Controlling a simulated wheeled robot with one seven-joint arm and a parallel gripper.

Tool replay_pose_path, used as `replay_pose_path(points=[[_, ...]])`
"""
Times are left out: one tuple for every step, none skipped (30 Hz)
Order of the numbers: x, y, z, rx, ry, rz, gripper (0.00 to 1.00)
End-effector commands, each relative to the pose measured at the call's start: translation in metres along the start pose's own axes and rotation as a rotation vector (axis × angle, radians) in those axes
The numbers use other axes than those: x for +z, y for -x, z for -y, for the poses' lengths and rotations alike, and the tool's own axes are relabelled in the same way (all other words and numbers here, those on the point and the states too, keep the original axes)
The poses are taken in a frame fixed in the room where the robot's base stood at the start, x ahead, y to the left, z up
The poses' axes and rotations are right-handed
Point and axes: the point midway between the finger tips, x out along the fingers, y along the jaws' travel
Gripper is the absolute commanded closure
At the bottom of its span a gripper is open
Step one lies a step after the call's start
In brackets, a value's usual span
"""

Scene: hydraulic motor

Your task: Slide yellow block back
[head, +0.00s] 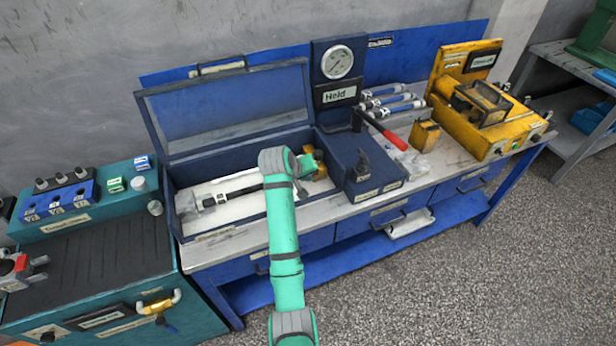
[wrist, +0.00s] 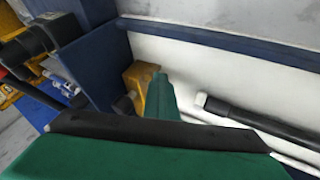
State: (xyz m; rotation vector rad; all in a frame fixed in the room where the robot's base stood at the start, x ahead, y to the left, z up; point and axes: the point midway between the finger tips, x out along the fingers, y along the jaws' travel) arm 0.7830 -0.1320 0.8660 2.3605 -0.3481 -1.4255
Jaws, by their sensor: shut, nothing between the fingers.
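A small yellow block (head: 320,169) sits inside the open blue box, at the right end of its white floor. In the wrist view the yellow block (wrist: 138,80) stands in the box corner, beside the blue wall. My gripper (head: 307,163) is down in the box just left of the block, shut with nothing in it. In the wrist view my green fingertip (wrist: 160,98) is right next to the block and covers part of it. I cannot tell whether they touch.
A black rod (head: 235,192) lies along the floor of the blue box (head: 225,232), left of my gripper. The raised lid (head: 230,105) stands behind. Right are a gauge panel (head: 337,62), a red-handled lever (head: 385,130), another yellow block (head: 425,136) and a yellow machine (head: 485,120).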

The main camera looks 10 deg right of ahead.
Motion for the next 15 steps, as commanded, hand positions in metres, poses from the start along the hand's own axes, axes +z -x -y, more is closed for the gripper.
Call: replay_pose_path(points=[[0.001, 0.002, -0.002, 0.008, -0.007, 0.001, 1.00], [0.000, 0.003, 0.002, 0.007, -0.006, 0.001, 1.00], [0.000, 0.006, 0.009, 0.004, -0.004, 0.001, 1.00], [0.000, 0.009, 0.015, 0.003, -0.002, 0.001, 1.00], [-0.001, 0.011, 0.021, 0.001, 0.000, 0.000, 1.00], [-0.002, 0.015, 0.028, 0.000, 0.002, -0.001, 1.00], [-0.002, 0.018, 0.035, -0.002, 0.004, -0.001, 1.00], [-0.004, 0.026, 0.034, -0.001, 0.001, -0.004, 1.00], [-0.004, 0.036, 0.034, -0.001, 0.001, -0.005, 1.00], [-0.004, 0.042, 0.034, -0.002, 0.002, -0.005, 1.00], [-0.004, 0.049, 0.035, -0.002, 0.003, -0.005, 1.00], [-0.004, 0.057, 0.035, -0.003, 0.003, -0.005, 1.00], [-0.004, 0.063, 0.035, -0.003, 0.003, -0.005, 1.00], [-0.003, 0.069, 0.035, -0.004, 0.003, -0.004, 1.00], [-0.003, 0.077, 0.035, -0.004, 0.002, -0.004, 1.00]])
